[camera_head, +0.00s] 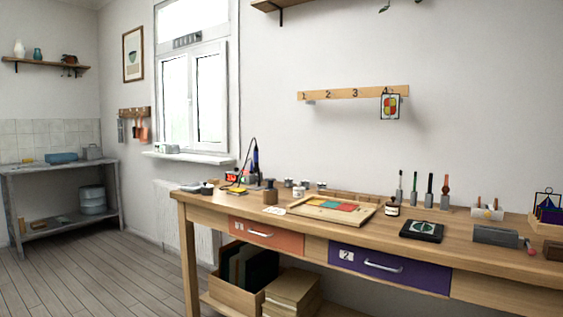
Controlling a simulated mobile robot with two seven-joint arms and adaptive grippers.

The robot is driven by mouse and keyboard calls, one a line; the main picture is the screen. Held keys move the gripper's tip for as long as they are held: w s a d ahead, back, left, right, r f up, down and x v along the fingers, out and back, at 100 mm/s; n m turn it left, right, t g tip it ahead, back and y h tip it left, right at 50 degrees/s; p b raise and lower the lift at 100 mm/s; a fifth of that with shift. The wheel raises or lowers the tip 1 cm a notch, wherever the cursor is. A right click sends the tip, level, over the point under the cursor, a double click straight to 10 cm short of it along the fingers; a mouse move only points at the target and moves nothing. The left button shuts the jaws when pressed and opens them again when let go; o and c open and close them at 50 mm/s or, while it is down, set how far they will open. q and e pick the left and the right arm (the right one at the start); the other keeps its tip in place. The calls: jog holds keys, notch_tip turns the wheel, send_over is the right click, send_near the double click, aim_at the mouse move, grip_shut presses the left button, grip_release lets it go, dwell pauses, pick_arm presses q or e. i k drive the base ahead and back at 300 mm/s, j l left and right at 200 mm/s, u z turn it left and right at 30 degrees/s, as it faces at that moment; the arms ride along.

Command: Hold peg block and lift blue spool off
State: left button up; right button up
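A small pale block with short upright pegs (487,212) stands on the workbench at the right; it looks like the peg block, but it is too small to be sure. I cannot make out a blue spool on it. Neither of my grippers is in view, and nothing is seen touching the block.
The wooden workbench (460,253) has an orange drawer (266,235) and a purple drawer (390,268). Upright tools (430,190) stand left of the block. A grey box (497,236) lies in front of it. A dark tile (422,231) lies to its left. Open floor (90,280) is at left.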

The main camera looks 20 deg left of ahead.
aim_at(270, 182)
jog(key=i+j+z, duration=0.2)
jog(key=j, duration=0.35)
jog(key=j+z, duration=0.15)
jog(key=j, duration=0.4)
jog(key=j+z, duration=0.15)
jog(key=j, duration=1)
